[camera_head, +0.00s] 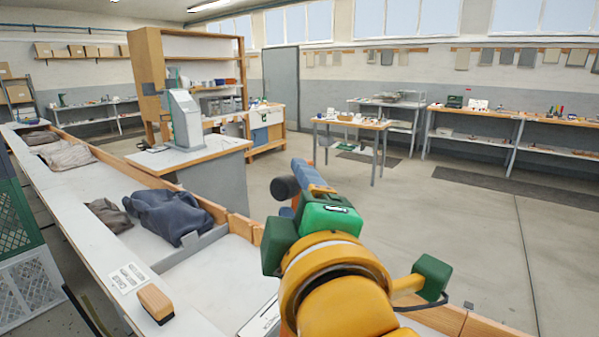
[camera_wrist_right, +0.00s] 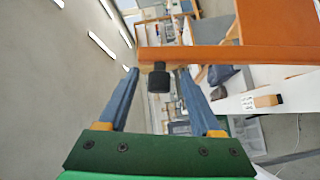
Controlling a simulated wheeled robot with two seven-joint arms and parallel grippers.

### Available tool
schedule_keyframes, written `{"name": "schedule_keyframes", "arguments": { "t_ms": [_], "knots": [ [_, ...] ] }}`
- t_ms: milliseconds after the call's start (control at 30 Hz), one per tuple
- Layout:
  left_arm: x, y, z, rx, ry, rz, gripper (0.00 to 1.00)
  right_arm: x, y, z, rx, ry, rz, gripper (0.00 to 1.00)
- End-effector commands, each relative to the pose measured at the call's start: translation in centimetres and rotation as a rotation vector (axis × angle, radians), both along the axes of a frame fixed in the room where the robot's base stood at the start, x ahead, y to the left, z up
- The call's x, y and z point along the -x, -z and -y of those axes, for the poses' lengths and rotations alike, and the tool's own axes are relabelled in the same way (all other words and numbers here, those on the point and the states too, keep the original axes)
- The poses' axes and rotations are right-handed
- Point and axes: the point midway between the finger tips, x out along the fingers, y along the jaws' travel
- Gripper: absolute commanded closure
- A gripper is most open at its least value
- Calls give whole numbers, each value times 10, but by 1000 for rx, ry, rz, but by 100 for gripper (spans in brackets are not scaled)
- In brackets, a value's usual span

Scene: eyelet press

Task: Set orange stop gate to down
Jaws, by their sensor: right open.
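In the right wrist view, an orange bar (camera_wrist_right: 235,55), which looks like the stop gate, runs across the upper right. A black knob (camera_wrist_right: 159,80) sits at its left end. My right gripper (camera_wrist_right: 162,73) is open, its blue fingers on either side of the knob with gaps visible. I cannot tell whether the fingertips touch the bar. In the head view my right gripper (camera_head: 303,172) reaches away from me beside the dark round knob (camera_head: 284,187). My arm hides most of the gate there, and its raised or lowered state is unclear. My left gripper is out of view.
A long white bench with wooden edges (camera_head: 222,278) runs along the left, with a dark blue cloth (camera_head: 170,214) and a wooden block (camera_head: 155,304) on it. A grey machine (camera_head: 184,118) stands on a table beyond. The floor on the right (camera_head: 480,235) is clear.

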Motion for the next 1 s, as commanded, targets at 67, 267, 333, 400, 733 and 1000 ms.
{"name": "schedule_keyframes", "arguments": {
  "t_ms": [67, 267, 333, 400, 733, 1000],
  "knots": [
    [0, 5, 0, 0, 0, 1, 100, -15, 3, 0, 6, 10, -1, 34],
    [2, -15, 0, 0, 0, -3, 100, -52, 0, -8, -1, 2, -7, 34],
    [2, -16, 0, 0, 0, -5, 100, -59, 1, -10, -3, 2, -6, 34],
    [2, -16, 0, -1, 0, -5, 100, -63, 3, -10, -3, 1, -5, 34],
    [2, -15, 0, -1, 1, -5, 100, -63, 4, -11, -3, 0, -4, 67],
    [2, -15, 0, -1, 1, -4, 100, -63, 4, -11, -3, -1, -5, 100]
  ]
}}
